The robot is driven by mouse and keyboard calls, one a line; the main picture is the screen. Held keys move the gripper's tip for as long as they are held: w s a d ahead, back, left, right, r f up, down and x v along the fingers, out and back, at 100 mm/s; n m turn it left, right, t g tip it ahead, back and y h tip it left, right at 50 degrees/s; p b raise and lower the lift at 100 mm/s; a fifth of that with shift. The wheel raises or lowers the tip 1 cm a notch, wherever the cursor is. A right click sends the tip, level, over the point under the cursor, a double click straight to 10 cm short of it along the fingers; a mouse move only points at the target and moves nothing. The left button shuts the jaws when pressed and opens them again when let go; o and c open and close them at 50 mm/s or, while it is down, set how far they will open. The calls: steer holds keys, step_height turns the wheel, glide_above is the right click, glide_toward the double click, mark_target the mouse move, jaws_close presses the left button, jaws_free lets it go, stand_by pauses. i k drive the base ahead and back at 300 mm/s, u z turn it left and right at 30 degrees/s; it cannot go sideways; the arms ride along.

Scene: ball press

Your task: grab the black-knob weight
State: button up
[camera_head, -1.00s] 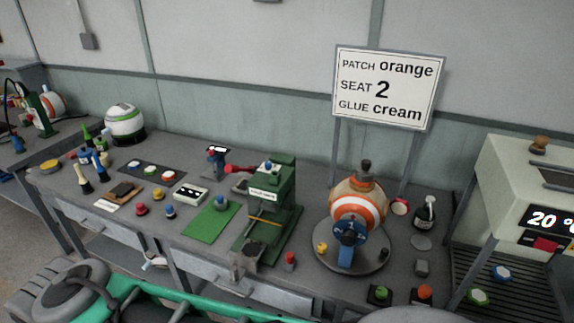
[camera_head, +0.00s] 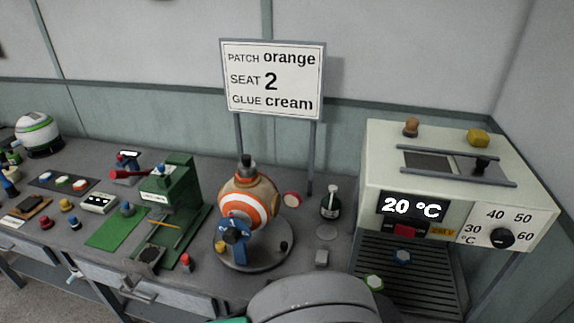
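The black-knob weight cannot be told for sure at this size. A small black knob (camera_head: 284,245) stands on the right side of the grey round base (camera_head: 262,262) under the orange-striped ball (camera_head: 248,200). A dark cap (camera_head: 246,161) tops that ball. My gripper is not in view; a large grey rounded part, probably of my arm, covers the bottom middle of the picture.
A green press (camera_head: 175,205) stands left of the ball. The cream oven (camera_head: 380,160) reads 20 °C. Several coloured knobs lie on the left of the bench.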

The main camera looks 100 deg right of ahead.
mark_target(246, 167)
steer(key=k, duration=0.45)
steer(key=z, duration=1)
steer(key=i, duration=0.5)
steer(key=u, duration=0.05)
